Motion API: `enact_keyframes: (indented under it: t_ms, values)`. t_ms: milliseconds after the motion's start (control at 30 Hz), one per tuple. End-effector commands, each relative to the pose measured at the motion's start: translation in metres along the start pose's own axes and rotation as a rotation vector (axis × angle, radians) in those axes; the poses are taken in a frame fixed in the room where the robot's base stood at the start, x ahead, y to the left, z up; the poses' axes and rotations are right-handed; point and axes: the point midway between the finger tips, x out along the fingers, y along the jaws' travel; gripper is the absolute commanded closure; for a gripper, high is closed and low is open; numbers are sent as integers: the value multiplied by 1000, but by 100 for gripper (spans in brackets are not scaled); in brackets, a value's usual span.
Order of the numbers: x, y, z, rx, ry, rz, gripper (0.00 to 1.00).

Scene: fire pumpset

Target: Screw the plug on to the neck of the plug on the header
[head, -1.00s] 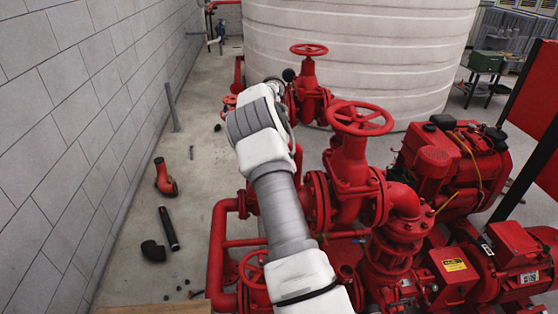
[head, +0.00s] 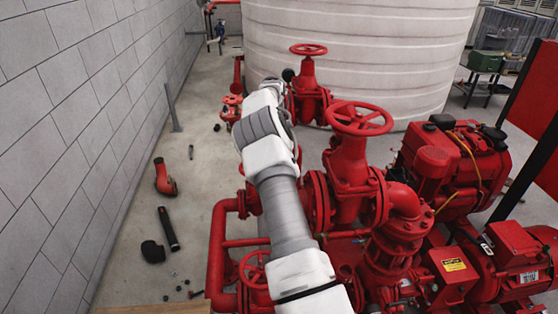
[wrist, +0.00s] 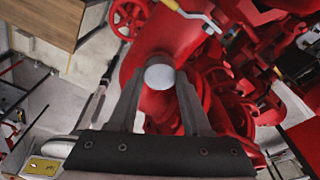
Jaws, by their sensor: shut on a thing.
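In the wrist view my gripper (wrist: 161,80) has its two grey fingers shut on a round, pale grey plug (wrist: 160,77), seen end-on between the fingertips. A large red pipe (wrist: 150,45), which may be the header, lies right behind the plug. The plug's far side and any neck are hidden, so I cannot tell whether it touches or sits on the neck. In the head view my white and grey arm reaches forward over the red pipework; the gripper and the plug cannot be made out there.
A red gate valve (head: 350,150) with a handwheel stands right of my arm, and a red engine (head: 455,160) farther right. A white tank (head: 355,60) stands behind. Loose pipe pieces, such as a red elbow (head: 165,178), lie on the floor along the grey wall.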

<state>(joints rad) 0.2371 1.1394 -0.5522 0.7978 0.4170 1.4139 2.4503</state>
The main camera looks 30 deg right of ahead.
Motion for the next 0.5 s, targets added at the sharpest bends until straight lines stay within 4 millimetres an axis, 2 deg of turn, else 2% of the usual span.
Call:
enact_keyframes:
  t_ms: [33,200,500]
  values:
    - [4,-3,-7,61,22,12,100]
    - [5,-3,-7,176,23,29,100]
    - [5,-2,-7,189,23,32,100]
